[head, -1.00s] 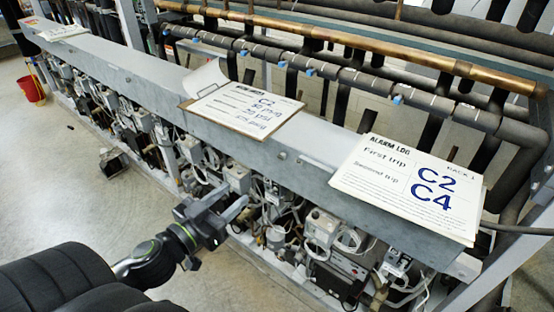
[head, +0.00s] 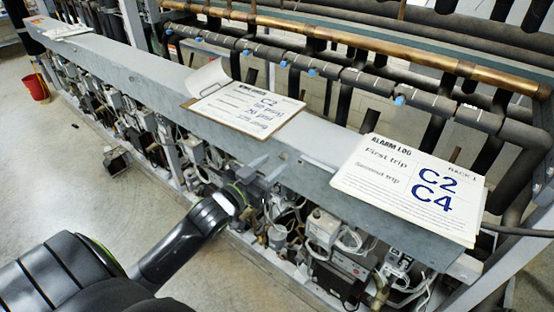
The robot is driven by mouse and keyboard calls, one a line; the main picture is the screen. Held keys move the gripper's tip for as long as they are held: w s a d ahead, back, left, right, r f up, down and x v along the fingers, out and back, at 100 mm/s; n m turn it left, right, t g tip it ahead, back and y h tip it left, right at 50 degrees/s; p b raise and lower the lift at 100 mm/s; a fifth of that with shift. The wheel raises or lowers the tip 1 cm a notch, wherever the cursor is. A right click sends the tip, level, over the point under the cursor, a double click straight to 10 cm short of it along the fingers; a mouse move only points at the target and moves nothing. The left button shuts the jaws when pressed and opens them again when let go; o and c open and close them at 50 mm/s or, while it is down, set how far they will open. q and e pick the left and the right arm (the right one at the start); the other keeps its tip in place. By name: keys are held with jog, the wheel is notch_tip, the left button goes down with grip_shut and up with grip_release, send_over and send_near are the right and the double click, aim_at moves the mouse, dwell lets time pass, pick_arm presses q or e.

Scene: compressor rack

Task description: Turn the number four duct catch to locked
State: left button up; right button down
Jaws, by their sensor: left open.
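The long grey duct (head: 335,183) runs along the rack from the far left to the near right. A small bar-like fitting (head: 318,163) shows on its front edge, near the middle. I cannot read a number on it or tell whether it is the number four catch, or how it is turned. My left gripper (head: 270,172) is open and empty, in front of the duct's front face, left of that fitting. Its fingers overlap the duct in the picture; I cannot tell whether they touch. The gripper hides part of the duct face behind it. My right gripper is out of view.
An alarm log sheet (head: 400,190) lies on the duct at right, and a clipboard (head: 240,105) lies farther left. Wired compressor controls (head: 325,228) crowd the space under the duct. Copper and black pipes (head: 400,58) run behind.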

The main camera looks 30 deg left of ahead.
aim_at(283, 154)
pick_arm(q)
jog(key=shift+w+d, duration=0.1)
jog(key=shift+w, duration=1.35)
grip_shut()
